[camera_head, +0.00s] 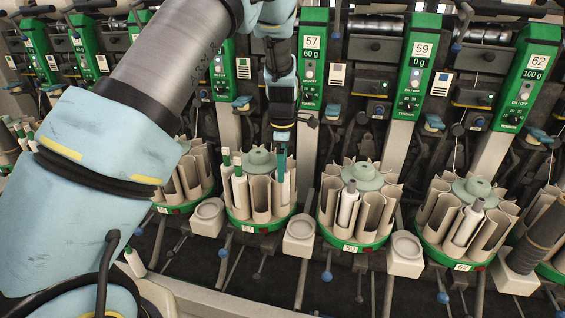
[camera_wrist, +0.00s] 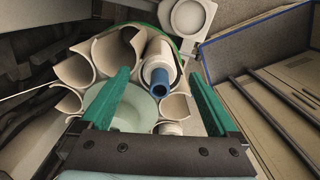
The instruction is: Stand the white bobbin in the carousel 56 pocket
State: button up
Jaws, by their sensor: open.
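My gripper (camera_head: 281,165) is open, pointing down at the right side of the carousel labelled 57 (camera_head: 247,228). In the wrist view its two teal fingers (camera_wrist: 158,75) are spread. A white bobbin (camera_wrist: 157,58) with a blue tube end stands in a pocket between and beyond the fingertips, with no visible contact. White bobbins with green tips (camera_head: 240,180) stand at the left of carousel 57. Another white bobbin (camera_head: 134,262) is at the lower left. The carousel to the left (camera_head: 185,206), likely 56, is partly hidden by my arm; its label is too small to read surely.
Carousel 59 (camera_head: 352,246) and another carousel (camera_head: 455,258) stand to the right, each holding bobbins. Cream blocks with round cups (camera_head: 300,236) sit between carousels. Green-faced winder units (camera_head: 417,65) rise behind. A bin with dark rods (camera_wrist: 270,85) is at right in the wrist view.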

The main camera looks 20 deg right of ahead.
grip_shut()
dwell(0.6)
jog(key=shift+r, duration=0.2)
jog(key=shift+r+p, duration=0.35)
jog(key=shift+p, duration=0.2)
jog(key=shift+r, duration=0.1)
jog(key=shift+w+a+r+p, duration=0.1)
jog(key=shift+a+r+p, duration=0.1)
jog(key=shift+r+p, duration=0.8)
jog(key=shift+a+r+p, duration=0.15)
jog(key=shift+r+p, duration=0.65)
jog(key=shift+r, duration=0.4)
